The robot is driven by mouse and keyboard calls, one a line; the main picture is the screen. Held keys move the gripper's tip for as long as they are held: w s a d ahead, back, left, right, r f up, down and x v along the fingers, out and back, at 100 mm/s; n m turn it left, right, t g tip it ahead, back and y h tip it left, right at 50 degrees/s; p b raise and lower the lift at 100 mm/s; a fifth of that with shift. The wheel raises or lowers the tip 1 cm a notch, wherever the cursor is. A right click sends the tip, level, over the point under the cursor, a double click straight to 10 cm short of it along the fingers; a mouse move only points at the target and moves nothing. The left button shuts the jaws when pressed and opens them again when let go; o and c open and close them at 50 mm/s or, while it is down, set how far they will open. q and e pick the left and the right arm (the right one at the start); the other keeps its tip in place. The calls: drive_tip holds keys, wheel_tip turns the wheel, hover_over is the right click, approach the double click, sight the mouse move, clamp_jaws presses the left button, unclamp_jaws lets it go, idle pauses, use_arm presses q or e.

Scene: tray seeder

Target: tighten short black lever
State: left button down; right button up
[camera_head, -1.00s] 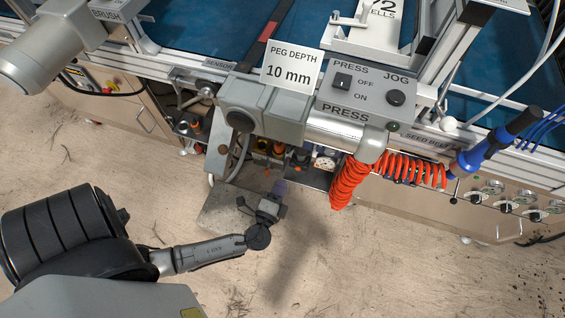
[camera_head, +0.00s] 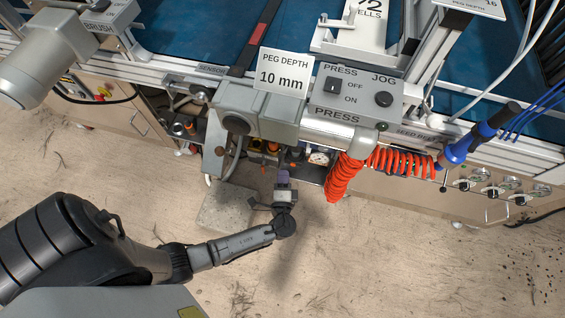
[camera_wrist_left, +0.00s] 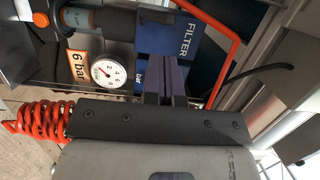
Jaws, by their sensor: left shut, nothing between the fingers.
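My left gripper (camera_head: 284,174) is shut and empty. It points up at the recess under the press housing, below the orange fittings. In the left wrist view its dark fingers (camera_wrist_left: 165,86) are together in front of the blue FILTER block (camera_wrist_left: 168,42). A short, thin black curved bar (camera_wrist_left: 258,72) sticks out to the right of the fingers, apart from them; I cannot tell whether it is the short black lever. In the head view I cannot make out that bar under the press housing. My right gripper is not in view.
A pressure gauge (camera_wrist_left: 107,74) and a 6 bar label (camera_wrist_left: 79,67) sit left of the fingers. A red tube (camera_wrist_left: 224,72) passes right of them. The coiled red hose (camera_head: 342,178) hangs right of the gripper. The press housing (camera_head: 258,118) overhangs the recess. The floor below is open.

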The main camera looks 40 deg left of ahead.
sight(283, 147)
use_arm(q)
drive_tip(key=b+x, duration=0.2)
drive_tip(key=x, duration=0.6)
drive_tip(key=shift+w+a, duration=0.1)
drive_tip(key=shift+a, duration=0.25)
drive_tip(key=shift+a+f+b, duration=0.1)
drive_tip(key=shift+a+b, duration=0.25)
drive_tip(key=shift+a, duration=0.1)
